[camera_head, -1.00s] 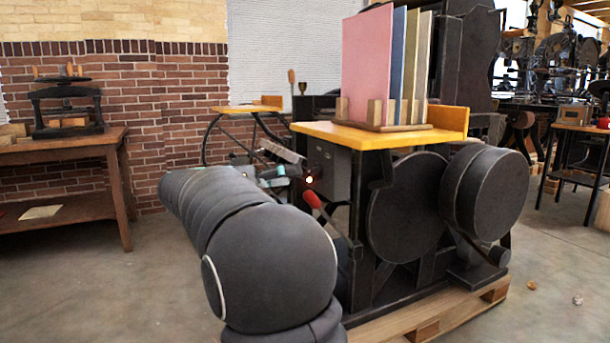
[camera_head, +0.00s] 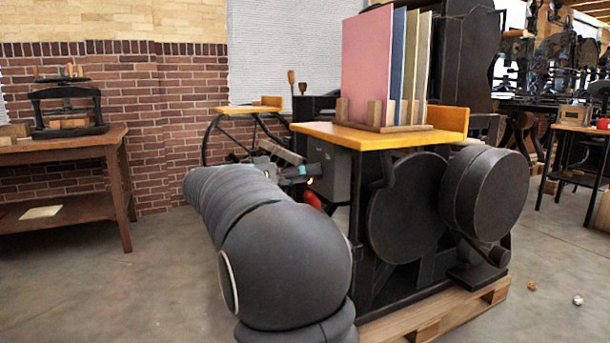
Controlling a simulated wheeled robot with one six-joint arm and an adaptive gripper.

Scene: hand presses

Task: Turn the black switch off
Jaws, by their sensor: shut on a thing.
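My gripper (camera_head: 300,172) is small in the view, beyond my own dark arm. Its tip is at the left face of a grey control box (camera_head: 336,175) on the side of the black press. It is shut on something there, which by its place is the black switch. The switch itself is hidden by the gripper, so its position cannot be told.
A red-ended lever (camera_head: 312,199) stands close below the box, partly behind my arm. A yellow-orange tabletop (camera_head: 380,136) with upright coloured boards (camera_head: 368,65) overhangs the box. The press stands on a wooden pallet (camera_head: 440,310). Floor to the left is clear.

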